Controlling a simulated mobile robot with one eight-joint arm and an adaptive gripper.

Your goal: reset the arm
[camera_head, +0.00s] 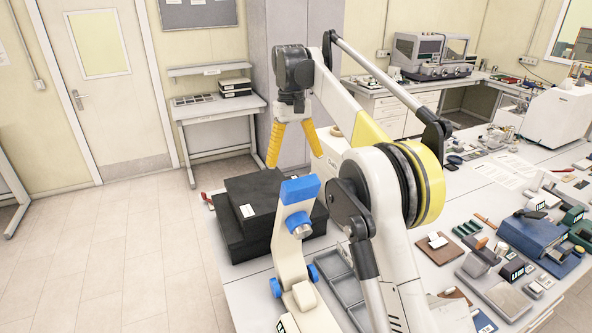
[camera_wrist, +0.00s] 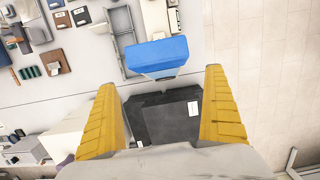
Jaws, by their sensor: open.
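My gripper (camera_head: 292,147) has two yellow ribbed fingers and hangs pointing down at the table's far left corner. Its fingers are spread apart with nothing between them. In the wrist view my gripper (camera_wrist: 165,118) is also open, above a black case (camera_wrist: 160,103) with a white label. In the head view the black cases (camera_head: 232,238) lie stacked under and in front of the fingers. A blue-topped white device (camera_head: 299,190) stands close to the cases, and its blue top also shows in the wrist view (camera_wrist: 157,57).
A side desk (camera_head: 215,107) and a grey cabinet stand behind. The floor at left is clear.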

